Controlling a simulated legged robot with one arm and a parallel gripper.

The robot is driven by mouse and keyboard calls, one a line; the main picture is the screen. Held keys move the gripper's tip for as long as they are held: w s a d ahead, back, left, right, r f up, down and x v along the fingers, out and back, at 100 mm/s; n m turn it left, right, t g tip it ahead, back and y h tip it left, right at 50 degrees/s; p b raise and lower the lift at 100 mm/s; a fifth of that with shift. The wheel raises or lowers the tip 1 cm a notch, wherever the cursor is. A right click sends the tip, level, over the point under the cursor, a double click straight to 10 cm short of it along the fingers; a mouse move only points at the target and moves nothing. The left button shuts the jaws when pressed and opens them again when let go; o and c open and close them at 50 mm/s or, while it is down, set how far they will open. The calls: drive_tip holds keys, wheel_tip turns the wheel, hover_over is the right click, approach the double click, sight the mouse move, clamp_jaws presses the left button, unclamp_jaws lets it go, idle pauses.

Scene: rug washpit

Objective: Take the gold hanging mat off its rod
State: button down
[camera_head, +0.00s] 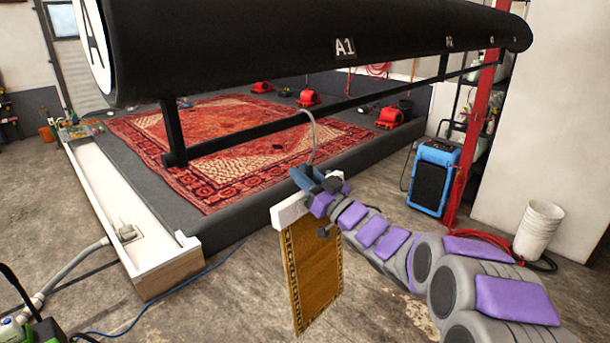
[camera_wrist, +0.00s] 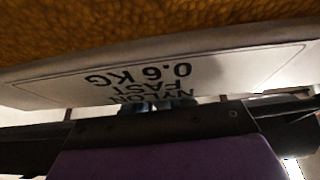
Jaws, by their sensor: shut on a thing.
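The gold mat (camera_head: 316,275) hangs upright with a dark patterned border, below a white header bar (camera_head: 285,214). A grey curved hook (camera_head: 313,135) rises above the header, and its top overlaps the thin black rod (camera_head: 370,104). I cannot tell whether the hook still bears on the rod. My gripper (camera_head: 316,190) is shut on the mat's header. In the wrist view, the header (camera_wrist: 130,82) shows upside-down lettering reading "NYLON FAST 0.6 KG", with gold pile (camera_wrist: 150,25) above it. My fingertips (camera_wrist: 168,104) meet the header's edge and partly cover the lettering.
A big black roller (camera_head: 250,45) spans above the rod. A red rug (camera_head: 240,140) lies on the dark platform behind. A white trough (camera_head: 125,225) is at left. A blue machine (camera_head: 433,175), red post (camera_head: 475,125) and white buckets (camera_head: 539,232) stand at right.

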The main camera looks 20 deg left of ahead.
sight(311, 163)
drive_tip(key=shift+r+p, duration=1.5)
drive_tip(key=shift+r, duration=0.75)
drive_tip(key=shift+s+d+f, duration=0.1)
drive_tip(key=shift+d, duration=0.3)
drive_tip(key=shift+s+d, duration=0.25)
drive_tip(key=shift+d, duration=0.25)
drive_tip(key=shift+s+d, duration=0.2)
drive_tip(key=shift+d, duration=0.3)
drive_tip(key=s+d, duration=0.4)
drive_tip(key=d, duration=0.7)
drive_tip(key=shift+d, duration=0.1)
